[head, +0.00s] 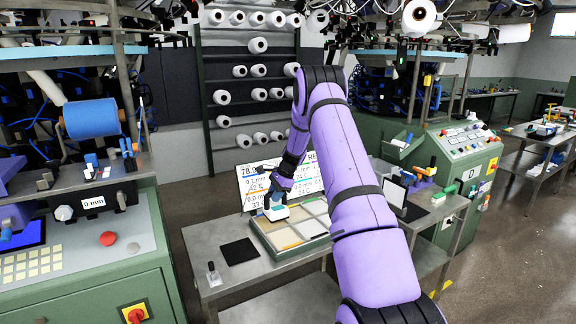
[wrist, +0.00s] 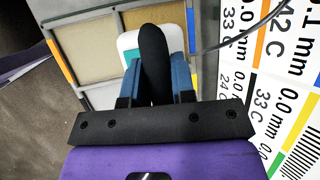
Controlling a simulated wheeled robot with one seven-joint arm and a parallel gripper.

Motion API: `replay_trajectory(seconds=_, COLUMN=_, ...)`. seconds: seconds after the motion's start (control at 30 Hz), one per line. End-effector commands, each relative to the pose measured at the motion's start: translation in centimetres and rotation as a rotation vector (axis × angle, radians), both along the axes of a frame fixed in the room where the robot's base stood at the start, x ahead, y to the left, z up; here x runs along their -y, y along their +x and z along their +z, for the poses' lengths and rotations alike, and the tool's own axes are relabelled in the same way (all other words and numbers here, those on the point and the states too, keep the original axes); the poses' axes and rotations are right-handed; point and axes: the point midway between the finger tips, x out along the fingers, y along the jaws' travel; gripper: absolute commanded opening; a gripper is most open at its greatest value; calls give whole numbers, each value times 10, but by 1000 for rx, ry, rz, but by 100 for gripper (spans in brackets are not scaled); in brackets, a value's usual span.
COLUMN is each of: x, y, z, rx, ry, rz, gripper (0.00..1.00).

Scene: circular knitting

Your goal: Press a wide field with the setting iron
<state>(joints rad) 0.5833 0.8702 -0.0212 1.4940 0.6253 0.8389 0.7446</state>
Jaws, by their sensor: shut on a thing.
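My gripper (head: 276,201) is shut on the black handle of the setting iron (head: 276,213). The iron has a white body with a teal edge. It is over the left back part of a shallow green tray (head: 262,236) on the grey table. In the wrist view the blue fingers of my gripper (wrist: 155,80) stand on either side of the iron's handle (wrist: 153,55). The tray is split into several pale fields, such as a tan field (wrist: 101,47) left of the iron. The iron covers part of the field beneath it. I cannot tell whether it touches that field.
A white board with printed readings (head: 255,184) stands behind the tray. A black mat (head: 239,251) and a small bottle (head: 213,273) are on the table to the left. A tablet (head: 395,194) stands at the right. A cable (wrist: 250,38) crosses beside the iron.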

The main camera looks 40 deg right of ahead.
Motion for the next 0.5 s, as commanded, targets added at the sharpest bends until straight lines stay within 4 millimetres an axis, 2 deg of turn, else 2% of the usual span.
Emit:
replay_trajectory(seconds=0.03, x=7, y=-10, z=2, rx=0, ry=0, rz=-5, gripper=0)
replay_trajectory(seconds=0.5, x=56, y=-94, z=1, rx=1, ry=1, rz=-4, gripper=0)
